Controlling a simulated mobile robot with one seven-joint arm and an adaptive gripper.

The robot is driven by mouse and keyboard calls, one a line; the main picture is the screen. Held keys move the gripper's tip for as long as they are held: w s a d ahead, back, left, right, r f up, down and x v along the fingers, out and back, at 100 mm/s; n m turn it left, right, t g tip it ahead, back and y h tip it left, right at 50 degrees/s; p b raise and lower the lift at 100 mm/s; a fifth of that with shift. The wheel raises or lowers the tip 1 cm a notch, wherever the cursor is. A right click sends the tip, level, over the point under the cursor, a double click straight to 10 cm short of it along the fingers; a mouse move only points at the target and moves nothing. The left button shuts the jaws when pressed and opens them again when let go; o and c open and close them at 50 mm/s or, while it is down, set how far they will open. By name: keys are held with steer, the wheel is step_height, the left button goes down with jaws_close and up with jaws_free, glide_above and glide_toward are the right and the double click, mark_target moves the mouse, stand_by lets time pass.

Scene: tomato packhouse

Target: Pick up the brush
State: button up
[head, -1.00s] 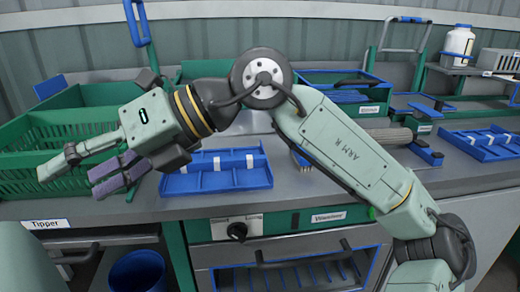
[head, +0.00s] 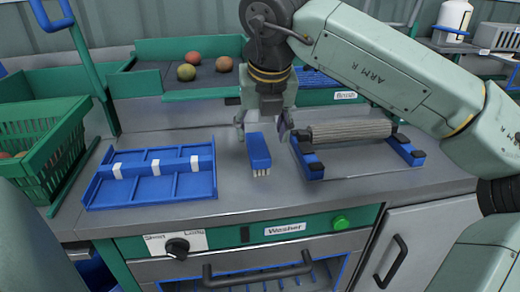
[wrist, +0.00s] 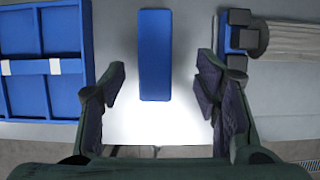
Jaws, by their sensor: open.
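The brush (head: 258,150) has a blue back and pale bristles at its front end, and stands on the grey worktop. My gripper (head: 264,132) points down over the brush's far part in the head view, with its fingers apart. In the wrist view the brush's blue back (wrist: 155,55) lies between and ahead of my open gripper (wrist: 157,95). Clear space shows on both sides, and neither finger touches it. The bristles are hidden in the wrist view.
A blue divided tray (head: 150,197) lies left of the brush. A ribbed grey roller (head: 345,131) in a blue-ended frame stands close on the right. A green crate (head: 45,150) is further left. Several tomatoes (head: 187,72) sit at the back. The washer (head: 260,240) is below the worktop edge.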

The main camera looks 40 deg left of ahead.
mark_target(257, 144)
steer(key=x, duration=0.4)
steer(key=p+x, duration=0.1)
steer(key=shift+a+f, duration=0.3)
steer(key=shift+a, duration=0.2)
steer(key=shift+w+a+f, duration=0.1)
steer(key=shift+f, duration=0.25)
steer(key=shift+f+b, duration=0.25)
steer(key=shift+b, duration=0.15)
steer(key=c, duration=1.3)
steer(key=shift+o, duration=0.2)
steer(key=shift+r+p, duration=0.1)
steer(key=shift+p, duration=0.2)
